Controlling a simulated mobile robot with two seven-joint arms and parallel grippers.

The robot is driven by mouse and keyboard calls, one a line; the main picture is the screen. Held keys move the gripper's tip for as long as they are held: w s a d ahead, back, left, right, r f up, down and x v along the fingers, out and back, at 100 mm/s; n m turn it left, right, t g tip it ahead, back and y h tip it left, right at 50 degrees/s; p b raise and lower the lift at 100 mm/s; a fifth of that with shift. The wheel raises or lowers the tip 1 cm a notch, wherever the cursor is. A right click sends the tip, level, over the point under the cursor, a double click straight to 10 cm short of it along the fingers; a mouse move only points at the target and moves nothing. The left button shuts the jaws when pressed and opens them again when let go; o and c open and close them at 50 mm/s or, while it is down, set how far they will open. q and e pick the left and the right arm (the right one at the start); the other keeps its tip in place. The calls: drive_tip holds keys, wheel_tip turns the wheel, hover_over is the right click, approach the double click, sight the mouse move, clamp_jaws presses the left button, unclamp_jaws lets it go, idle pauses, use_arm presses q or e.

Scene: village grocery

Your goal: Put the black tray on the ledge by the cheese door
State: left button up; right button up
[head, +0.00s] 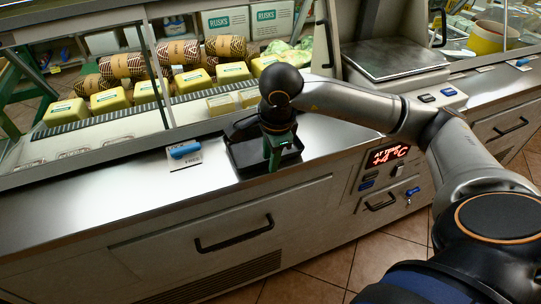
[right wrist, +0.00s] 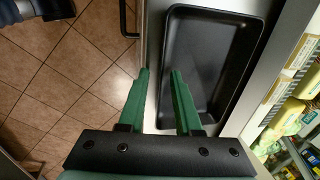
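The black tray (head: 242,154) lies on the steel ledge (head: 110,195) in front of the glass case, in the middle of the head view. My right gripper (head: 274,158) points down at the tray's front side and hides part of it. In the right wrist view the tray (right wrist: 210,55) is empty, with raised rims. The green fingers of the right gripper (right wrist: 160,72) are apart, with a gap between them, close to the tray's rim; the right finger overlaps the tray. I cannot tell whether they touch it. My left gripper is not in view.
Yellow cheeses (head: 108,101) and patterned rolls (head: 180,52) sit behind the glass. A blue-handled item with a label (head: 184,155) is left of the tray. A weighing scale (head: 395,60) stands to the right. The ledge at the left is bare.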

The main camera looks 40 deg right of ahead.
drive_tip(key=shift+r, duration=0.35)
wheel_tip(320, 180, up, 11)
drive_tip(key=s+p, duration=0.1)
drive_tip(key=s, duration=0.1)
drive_tip(key=shift+s+a+r+p, duration=0.2)
drive_tip(key=shift+a+p, duration=0.1)
drive_tip(key=shift+p, duration=0.05)
idle(0.9)
